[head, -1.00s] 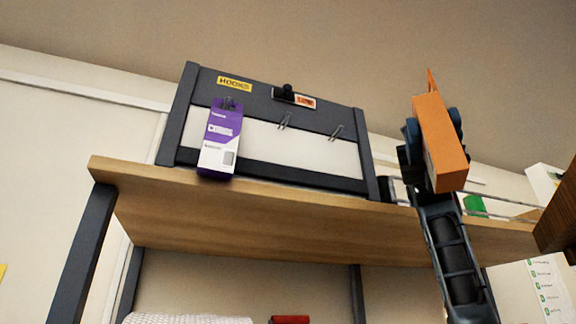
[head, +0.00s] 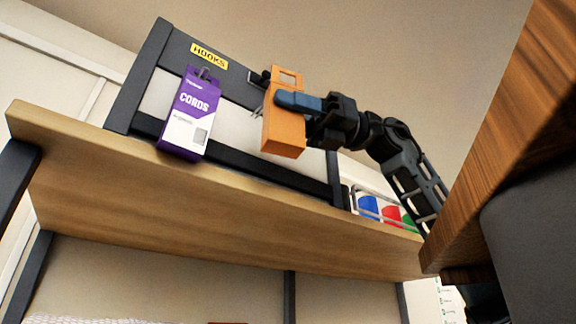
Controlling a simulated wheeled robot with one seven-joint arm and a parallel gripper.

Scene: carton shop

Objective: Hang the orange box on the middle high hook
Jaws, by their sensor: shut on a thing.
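The orange box (head: 283,132) is upright and slightly tilted in the picture, with a window-like cutout in its top tab. My gripper (head: 298,101) comes from the right, its blue finger across the box's upper part, shut on it. The box is in front of the dark-framed hook rack (head: 145,75). A thin metal hook (head: 257,112) shows at the box's left edge, probably the middle one. Whether the tab is on or only in front of it, I cannot tell. The right hook is hidden behind the box or gripper.
A purple and white cords box (head: 190,115) hangs on the left hook, close left of the orange box. The rack stands on a wooden shelf (head: 200,205). Blue, red and green items (head: 390,213) sit in a wire holder at right. A dark wooden edge (head: 490,140) fills the right foreground.

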